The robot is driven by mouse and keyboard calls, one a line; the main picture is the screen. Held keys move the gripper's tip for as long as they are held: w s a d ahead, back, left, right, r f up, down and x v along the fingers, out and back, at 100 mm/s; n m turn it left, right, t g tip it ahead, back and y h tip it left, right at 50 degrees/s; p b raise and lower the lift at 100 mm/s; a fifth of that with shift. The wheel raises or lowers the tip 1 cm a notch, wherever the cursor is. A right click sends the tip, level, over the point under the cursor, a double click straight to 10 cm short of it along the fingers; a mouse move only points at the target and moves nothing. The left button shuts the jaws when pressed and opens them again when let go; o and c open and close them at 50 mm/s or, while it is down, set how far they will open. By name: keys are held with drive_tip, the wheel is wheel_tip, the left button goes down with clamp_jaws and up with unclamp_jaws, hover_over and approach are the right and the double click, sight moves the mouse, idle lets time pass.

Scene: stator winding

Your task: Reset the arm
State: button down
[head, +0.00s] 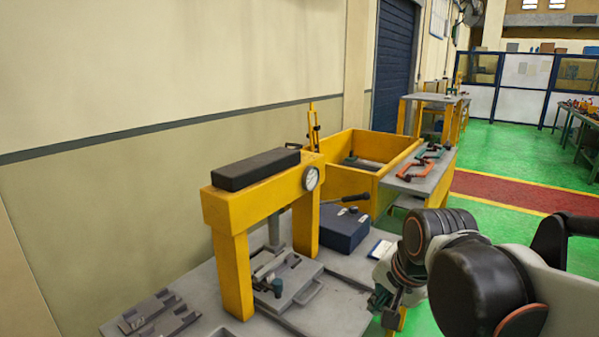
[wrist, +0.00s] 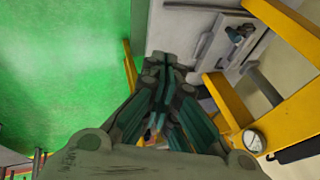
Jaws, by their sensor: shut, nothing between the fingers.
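My gripper (wrist: 160,75) shows in the wrist view with its fingertips together, shut and empty. In the head view my gripper (head: 380,308) is at the right front edge of the grey workbench (head: 345,305), partly hidden by my own arm. The black and white links of my arm fill the lower right of the head view. In the wrist view the fingers lie over the bench edge, with green floor to the left.
A yellow press frame (head: 232,262) with a round gauge (head: 311,178) stands on the bench. A blue box (head: 342,230) and a yellow bin (head: 345,148) are behind it. A side table (head: 425,180) holds orange clamps. Green floor (head: 500,215) lies open to the right.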

drive_tip(key=s+d+f+n+t+h, duration=0.1)
drive_tip(key=s+d+n, duration=0.3)
drive_tip(key=s+n, duration=0.4)
drive_tip(key=shift+s+d+f+n+t, duration=0.15)
drive_tip(key=shift+s+f+n+t, duration=0.2)
drive_tip(key=shift+s, duration=1.4)
